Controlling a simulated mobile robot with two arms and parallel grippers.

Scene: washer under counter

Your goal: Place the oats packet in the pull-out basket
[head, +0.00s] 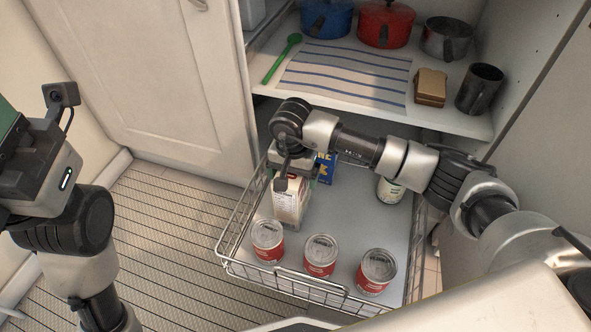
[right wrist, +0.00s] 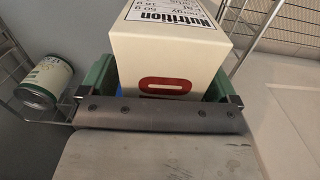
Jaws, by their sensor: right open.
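The cream packet (head: 290,200), which I take as the oats packet, stands upright inside the pull-out basket (head: 240,269), behind the front cans. It appears to rest on the basket floor. My right gripper (head: 293,178) is above it in the head view. In the right wrist view my right gripper (right wrist: 165,92) is open, with a green fingertip on each side of the packet (right wrist: 170,50), whose nutrition label and red oval mark show. Any contact is unclear. My left gripper is only partly in the head view at the left edge; its fingertips are hidden.
Several cans share the basket: red ones (head: 320,255) along the front and a green-white one (head: 390,190) at right. A blue box (head: 326,167) stands behind the packet. The shelf above (head: 440,118) holds pots, a mug and bread. The basket's middle right is bare.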

